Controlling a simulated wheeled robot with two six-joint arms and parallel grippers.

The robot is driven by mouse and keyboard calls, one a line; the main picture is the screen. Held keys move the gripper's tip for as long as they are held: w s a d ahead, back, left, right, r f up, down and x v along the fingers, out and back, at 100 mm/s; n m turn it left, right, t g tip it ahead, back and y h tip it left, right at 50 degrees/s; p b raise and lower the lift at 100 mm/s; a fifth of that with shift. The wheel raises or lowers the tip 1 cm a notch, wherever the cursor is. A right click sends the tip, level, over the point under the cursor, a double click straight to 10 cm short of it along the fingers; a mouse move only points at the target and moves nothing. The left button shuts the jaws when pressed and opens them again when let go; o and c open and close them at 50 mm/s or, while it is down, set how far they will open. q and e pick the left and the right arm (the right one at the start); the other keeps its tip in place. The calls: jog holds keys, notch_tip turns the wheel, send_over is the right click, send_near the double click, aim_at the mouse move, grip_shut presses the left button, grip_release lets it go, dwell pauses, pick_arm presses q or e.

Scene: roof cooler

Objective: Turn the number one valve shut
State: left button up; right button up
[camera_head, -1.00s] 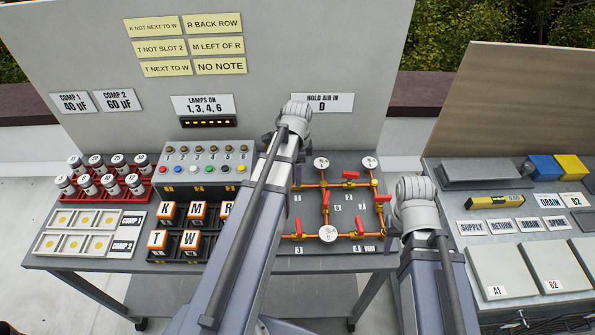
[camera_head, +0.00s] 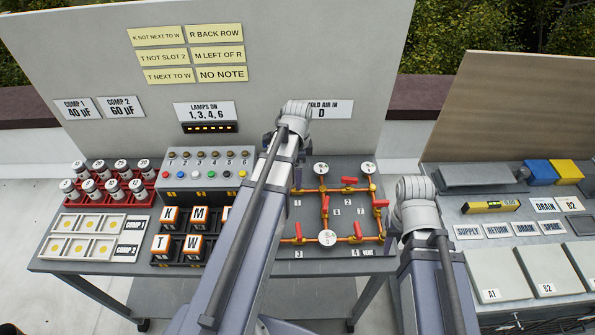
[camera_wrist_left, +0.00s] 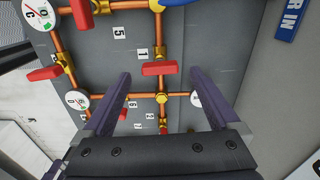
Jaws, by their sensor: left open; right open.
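The valve board (camera_head: 341,211) stands at the right of the bench, with copper pipes, round gauges, red handles and number labels. In the left wrist view, a red valve handle (camera_wrist_left: 160,68) beside a label that looks like 1 (camera_wrist_left: 142,52) lies across its pipe in the picture. My left gripper (camera_wrist_left: 160,88) is open, its fingers apart on either side of that handle in the picture, touching nothing visible. In the head view, my left arm and wrist hide the board's left edge. My right gripper (camera_head: 393,226) is open and empty at the board's right edge.
A lamp box (camera_head: 206,170), lettered blocks (camera_head: 193,243) and a red capacitor rack (camera_head: 135,197) stand left of the board. A back panel (camera_head: 300,60) rises behind. A second bench (camera_head: 530,240) with trays and labels is at the right.

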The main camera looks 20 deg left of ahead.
pick_arm(q)
notch_tip(320, 180, up, 5)
jog(key=p, duration=0.4)
jog(key=shift+r, duration=0.1)
pick_arm(e)
notch_tip(320, 180, up, 5)
jog(key=shift+r, duration=0.1)
jog(key=shift+s, duration=0.1)
